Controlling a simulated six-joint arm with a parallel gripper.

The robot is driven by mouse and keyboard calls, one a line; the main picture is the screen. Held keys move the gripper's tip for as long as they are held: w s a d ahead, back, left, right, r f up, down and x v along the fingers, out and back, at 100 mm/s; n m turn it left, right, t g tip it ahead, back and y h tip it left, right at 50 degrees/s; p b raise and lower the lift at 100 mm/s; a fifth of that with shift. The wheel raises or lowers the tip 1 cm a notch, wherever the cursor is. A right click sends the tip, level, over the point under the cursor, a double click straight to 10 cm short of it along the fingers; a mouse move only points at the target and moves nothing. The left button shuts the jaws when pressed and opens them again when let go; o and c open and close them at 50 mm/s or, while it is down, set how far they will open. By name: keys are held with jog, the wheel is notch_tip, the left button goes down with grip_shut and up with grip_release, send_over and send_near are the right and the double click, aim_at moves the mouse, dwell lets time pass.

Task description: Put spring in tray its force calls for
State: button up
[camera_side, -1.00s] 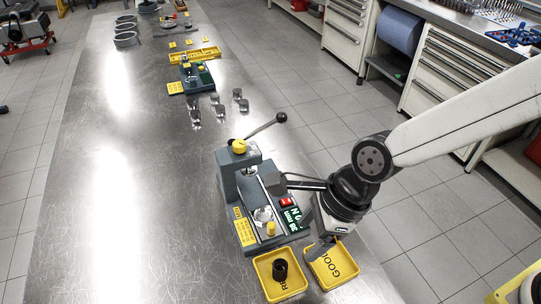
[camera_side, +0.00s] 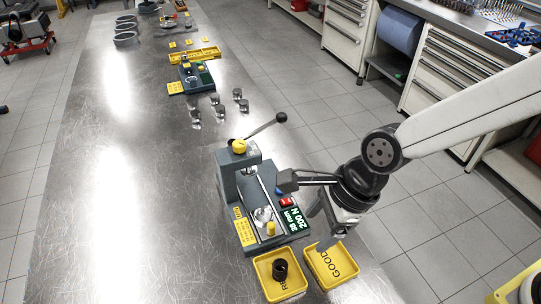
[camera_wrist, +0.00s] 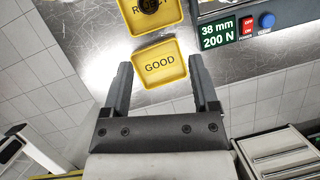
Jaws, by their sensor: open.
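The dark coil spring (camera_side: 280,269) stands in the yellow reject tray (camera_side: 262,285), whose lettering it partly covers. In the wrist view the spring (camera_wrist: 149,5) is cut by the top edge, inside the reject tray (camera_wrist: 173,13). The GOOD tray (camera_side: 345,280) is empty, right beside the reject tray, and shows between my fingers in the wrist view (camera_wrist: 160,79). My gripper (camera_side: 320,243) is open and empty, above the GOOD tray's far side. The spring tester (camera_side: 240,185) has a display (camera_wrist: 217,34) reading 38 mm, 200 N.
The tester's lever (camera_side: 265,127) sticks up to the right. Red and blue buttons (camera_wrist: 266,20) sit beside the display. Several metal parts (camera_side: 218,107) and a second grey fixture (camera_side: 195,77) stand farther back. The bench's left side is clear.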

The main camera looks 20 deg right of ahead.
jog(key=d+f+n+t+h, duration=0.1)
jog(key=d+n+h, duration=0.3)
jog(key=d+n, duration=1.6)
jog(key=shift+w+d+f, duration=0.15)
jog(key=shift+d+f, duration=0.5)
jog(key=shift+d, duration=3.65)
